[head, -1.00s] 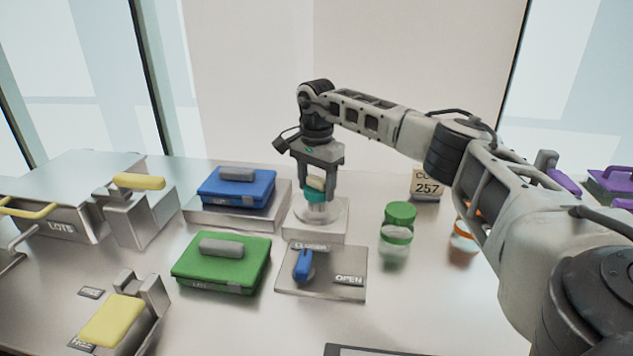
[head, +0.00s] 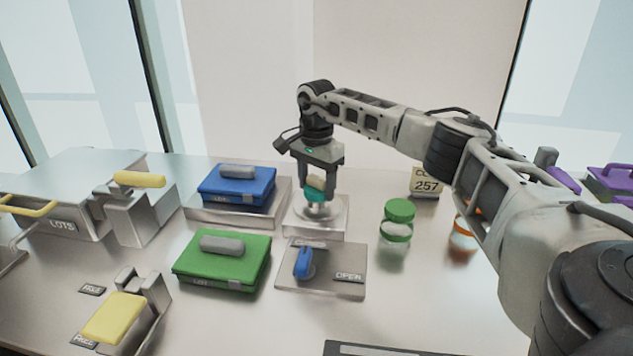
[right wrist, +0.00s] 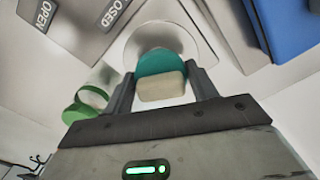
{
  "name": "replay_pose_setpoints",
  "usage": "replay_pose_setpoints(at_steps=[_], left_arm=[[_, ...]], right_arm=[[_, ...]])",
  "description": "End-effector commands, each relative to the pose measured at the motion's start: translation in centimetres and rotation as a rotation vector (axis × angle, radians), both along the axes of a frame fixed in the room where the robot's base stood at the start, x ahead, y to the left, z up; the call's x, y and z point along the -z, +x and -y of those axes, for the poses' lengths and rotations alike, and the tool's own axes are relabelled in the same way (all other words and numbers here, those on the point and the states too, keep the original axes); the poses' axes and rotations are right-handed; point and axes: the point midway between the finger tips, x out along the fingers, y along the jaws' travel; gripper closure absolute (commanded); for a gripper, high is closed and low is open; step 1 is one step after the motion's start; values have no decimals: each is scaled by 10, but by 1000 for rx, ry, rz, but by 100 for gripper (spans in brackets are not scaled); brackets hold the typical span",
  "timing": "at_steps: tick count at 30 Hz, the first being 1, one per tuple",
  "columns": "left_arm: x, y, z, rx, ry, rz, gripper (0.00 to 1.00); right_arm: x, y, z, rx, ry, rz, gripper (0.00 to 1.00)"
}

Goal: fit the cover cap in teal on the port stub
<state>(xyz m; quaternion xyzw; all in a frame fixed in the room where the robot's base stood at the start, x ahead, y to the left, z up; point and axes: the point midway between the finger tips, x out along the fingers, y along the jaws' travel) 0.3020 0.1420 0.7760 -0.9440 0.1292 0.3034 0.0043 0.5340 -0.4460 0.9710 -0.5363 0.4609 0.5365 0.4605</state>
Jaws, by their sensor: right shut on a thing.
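The teal cover cap (head: 315,194) has a cream top and shows large in the right wrist view (right wrist: 162,63). My right gripper (head: 318,192) points straight down and is shut on the cap, one finger on each side. The cap sits over the port stub (head: 318,212), a pale upright piece on a round base on a light block. The cap and fingers hide the stub's top, so I cannot tell whether the cap is seated or just above it. My left gripper is not in view.
A blue-lidded box (head: 236,188) stands left of the stub, and a green-lidded box (head: 222,262) is nearer. A plate with a blue knob (head: 303,263) lies in front.

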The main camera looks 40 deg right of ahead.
Motion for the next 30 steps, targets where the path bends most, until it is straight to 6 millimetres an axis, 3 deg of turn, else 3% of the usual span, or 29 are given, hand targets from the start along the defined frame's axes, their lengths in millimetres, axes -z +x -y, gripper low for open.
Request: replay_pose_setpoints(at_steps=[22, 23, 25, 30], left_arm=[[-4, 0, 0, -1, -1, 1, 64], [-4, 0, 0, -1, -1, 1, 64], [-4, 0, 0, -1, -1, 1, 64], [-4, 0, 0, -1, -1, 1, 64]], right_arm=[[3, 1, 0, 0, 0, 1, 65], [3, 0, 0, 0, 0, 1, 40], [3, 0, 0, 0, 0, 1, 20], [3, 0, 0, 0, 0, 1, 17]])
